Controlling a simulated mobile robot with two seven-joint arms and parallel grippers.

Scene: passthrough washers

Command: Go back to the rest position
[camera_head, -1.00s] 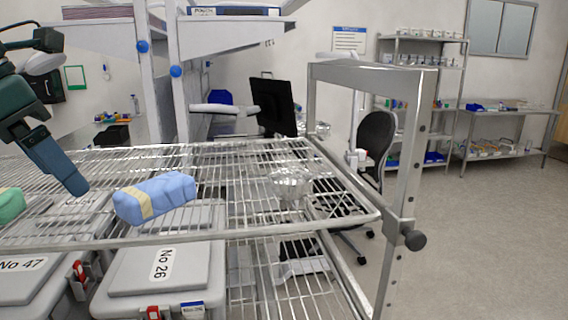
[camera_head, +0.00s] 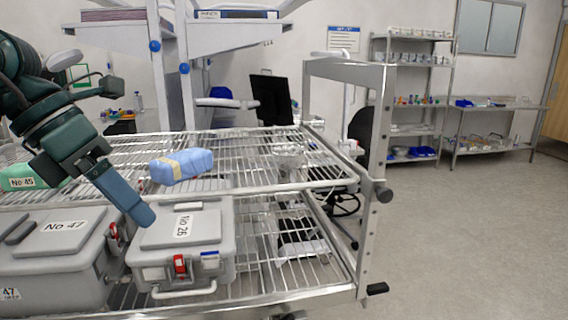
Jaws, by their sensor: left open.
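My left gripper (camera_head: 125,197) comes in from the left on a dark green arm, with its blue-green fingers pointing down and to the right. It appears in front of the wire rack, over the lidded boxes in the picture, and holds nothing that I can see. A blue wrapped bundle (camera_head: 184,166) with a beige band lies on the rack's upper wire shelf (camera_head: 235,165), apart from the gripper. A green bundle (camera_head: 20,178) labelled No 45 lies at the far left, partly hidden by my arm. My right gripper is not in view.
Grey boxes No 47 (camera_head: 62,248) and No 26 (camera_head: 180,245) stand on the lower shelf. A clear bowl-like item (camera_head: 288,160) sits on the upper shelf. The rack's metal end post (camera_head: 375,150) rises at the right. Open floor (camera_head: 470,240) lies beyond it.

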